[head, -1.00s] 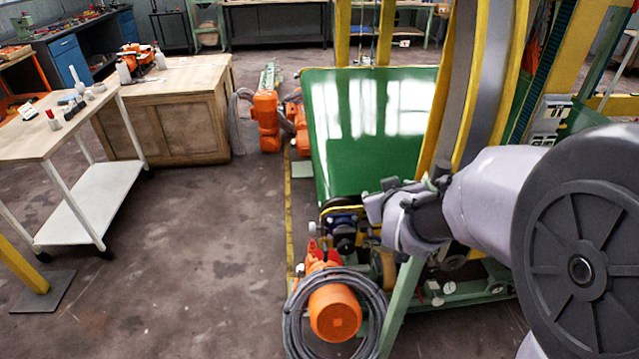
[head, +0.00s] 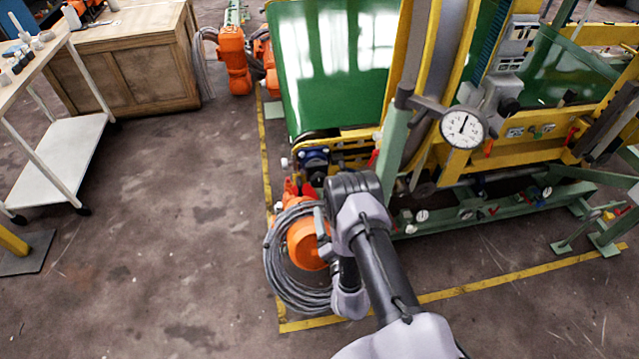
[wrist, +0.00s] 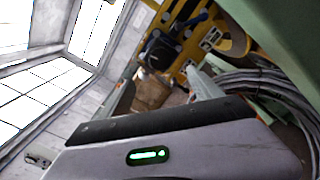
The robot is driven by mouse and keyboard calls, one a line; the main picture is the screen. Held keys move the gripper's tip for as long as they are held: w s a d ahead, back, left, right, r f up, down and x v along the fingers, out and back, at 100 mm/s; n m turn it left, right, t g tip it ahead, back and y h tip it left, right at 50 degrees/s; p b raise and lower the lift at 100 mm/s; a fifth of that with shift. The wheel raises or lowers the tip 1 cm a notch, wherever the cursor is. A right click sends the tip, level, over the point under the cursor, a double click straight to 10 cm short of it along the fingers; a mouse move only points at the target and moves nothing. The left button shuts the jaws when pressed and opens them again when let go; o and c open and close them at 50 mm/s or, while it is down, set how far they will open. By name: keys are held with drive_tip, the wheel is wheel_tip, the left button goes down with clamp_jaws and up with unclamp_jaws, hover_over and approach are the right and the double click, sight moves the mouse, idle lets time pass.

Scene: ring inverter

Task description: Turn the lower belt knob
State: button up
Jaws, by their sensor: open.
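The green belt (head: 335,70) slopes down toward me at upper middle in the head view. At its lower end sits a dark blue unit (head: 314,158) with a small pale knob (head: 284,162) at its left; I cannot tell for sure that this is the lower belt knob. My gripper (head: 322,224) is at the end of my folded arm, below and apart from that unit, in front of the orange motor. Its fingers are mostly hidden and it holds nothing that I can see. In the wrist view the blue-black part (wrist: 160,50) shows on the yellow frame.
The orange motor (head: 306,244) with coiled grey hose (head: 285,285) stands close by my arm. A white trolley (head: 65,165) and wooden cabinet (head: 135,60) stand left. The floor between is clear.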

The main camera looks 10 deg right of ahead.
sight(320, 183)
drive_tip(key=w+b, duration=0.4)
drive_tip(key=w, duration=1.1)
drive_tip(key=shift+w+b, duration=0.15)
drive_tip(key=shift+b, duration=0.2)
drive_tip(key=c, duration=1.4)
